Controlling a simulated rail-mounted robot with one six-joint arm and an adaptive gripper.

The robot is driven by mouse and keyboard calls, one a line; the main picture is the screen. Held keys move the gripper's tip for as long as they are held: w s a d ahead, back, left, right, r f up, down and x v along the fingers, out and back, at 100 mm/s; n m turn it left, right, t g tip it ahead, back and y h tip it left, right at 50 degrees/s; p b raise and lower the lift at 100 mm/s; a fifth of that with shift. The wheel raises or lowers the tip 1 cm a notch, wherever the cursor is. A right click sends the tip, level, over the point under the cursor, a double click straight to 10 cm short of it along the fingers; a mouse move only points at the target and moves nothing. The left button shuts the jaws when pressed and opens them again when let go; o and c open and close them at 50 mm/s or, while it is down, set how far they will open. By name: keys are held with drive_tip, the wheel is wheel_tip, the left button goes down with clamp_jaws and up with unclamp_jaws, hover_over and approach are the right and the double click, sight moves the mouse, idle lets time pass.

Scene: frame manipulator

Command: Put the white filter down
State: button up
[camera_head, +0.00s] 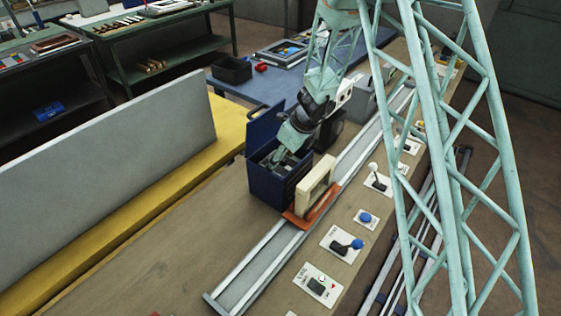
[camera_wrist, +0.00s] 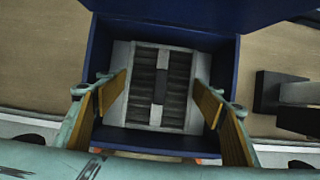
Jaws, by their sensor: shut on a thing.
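The white filter (camera_wrist: 141,112) shows in the wrist view as a pale frame with dark ribbed slots and a grey centre bar. It sits within the walls of a dark blue box (camera_wrist: 222,62). My gripper (camera_wrist: 162,92) has its wood-coloured finger pads on the filter's left and right sides and is shut on it. In the head view my gripper (camera_head: 283,157) reaches down into the blue box (camera_head: 268,190), whose lid (camera_head: 264,124) stands open. The filter is mostly hidden there, and I cannot tell whether it touches the box floor.
A cream block frame (camera_head: 316,180) on an orange base (camera_head: 297,219) stands close to the box's right, on a metal rail (camera_head: 246,278). Switch panels (camera_head: 340,244) line the bench's right side. A grey panel (camera_head: 105,175) stands at left. Bare wood lies left of the rail.

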drive_tip(key=shift+f, duration=0.15)
drive_tip(key=o, duration=0.6)
drive_tip(key=shift+r, duration=0.4)
drive_tip(key=p+v, duration=0.2)
drive_tip(key=v, duration=0.9)
drive_tip(key=shift+d+r+p, duration=0.15)
drive_tip(key=shift+r+p, duration=0.05)
drive_tip(key=shift+p, duration=0.15)
drive_tip(key=shift+s, duration=0.15)
drive_tip(key=shift+r, duration=0.1)
